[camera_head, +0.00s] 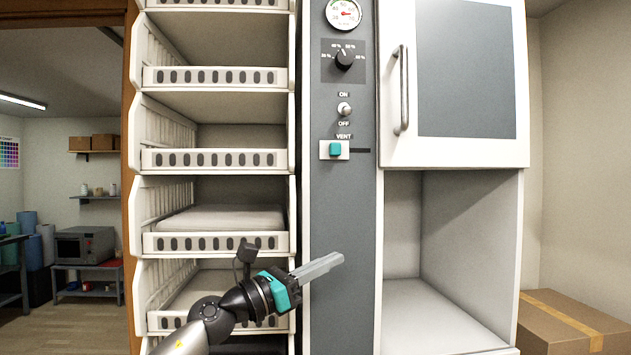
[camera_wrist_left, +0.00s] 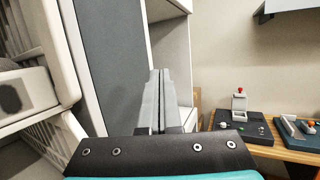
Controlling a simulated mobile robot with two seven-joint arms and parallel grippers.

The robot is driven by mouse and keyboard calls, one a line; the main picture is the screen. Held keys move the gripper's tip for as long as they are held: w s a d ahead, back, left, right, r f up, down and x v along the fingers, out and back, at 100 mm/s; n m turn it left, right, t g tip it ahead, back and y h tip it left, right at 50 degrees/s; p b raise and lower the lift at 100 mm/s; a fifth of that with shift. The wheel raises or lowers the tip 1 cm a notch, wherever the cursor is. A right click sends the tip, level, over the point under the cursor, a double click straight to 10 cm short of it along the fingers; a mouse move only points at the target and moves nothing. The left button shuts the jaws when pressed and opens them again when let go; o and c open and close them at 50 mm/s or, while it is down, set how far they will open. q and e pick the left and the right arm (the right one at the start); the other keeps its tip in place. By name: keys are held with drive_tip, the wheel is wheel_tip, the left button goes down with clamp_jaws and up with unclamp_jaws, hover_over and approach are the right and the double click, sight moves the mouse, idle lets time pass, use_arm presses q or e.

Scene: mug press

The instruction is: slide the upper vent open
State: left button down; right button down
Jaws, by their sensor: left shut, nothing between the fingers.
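The vent slider (camera_head: 336,149) is a teal knob on a white plate on the grey panel, under the label VENT. A short dark slot runs to the right of the plate. Only this one vent control shows in the head view. My left gripper (camera_head: 341,258) is shut and empty, below the vent and apart from it, its fingers pointing right and slightly up. It also shows shut in the left wrist view (camera_wrist_left: 159,73), where the vent is not visible. My right gripper is not in view.
Above the vent are an ON/OFF switch (camera_head: 344,109), a dial knob (camera_head: 344,58) and a gauge (camera_head: 343,13). A white door with a handle (camera_head: 401,90) is to the right, over an open compartment (camera_head: 440,300). White slotted bins (camera_head: 215,242) stack to the left.

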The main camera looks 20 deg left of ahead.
use_arm(q)
drive_tip(key=s+a+r+m+y, duration=0.3)
drive_tip(key=s+a+r+m, duration=0.1)
drive_tip(key=r, duration=0.6)
drive_tip(key=s+a+r+m+y+p, duration=0.1)
drive_tip(key=s+a+r+m+y, duration=0.3)
drive_tip(key=r+m, duration=0.5)
drive_tip(key=shift+s+a+r+m, duration=0.3)
drive_tip(key=shift+a+r, duration=0.3)
drive_tip(key=shift+a, duration=0.3)
drive_tip(key=shift+w+p, duration=0.1)
drive_tip(key=shift+p, duration=0.2)
drive_tip(key=p, duration=0.3)
approach(329, 151)
drive_tip(key=w+a, duration=0.2)
drive_tip(key=w, duration=0.1)
drive_tip(key=shift+r, duration=0.15)
drive_tip(key=w+d+p, duration=0.1)
drive_tip(key=w+d, duration=0.1)
drive_tip(key=shift+w+d, duration=0.1)
drive_tip(key=shift+d, duration=0.25)
drive_tip(key=shift+w+d, duration=0.3)
drive_tip(key=shift+d, duration=0.15)
drive_tip(key=shift+d, duration=0.1)
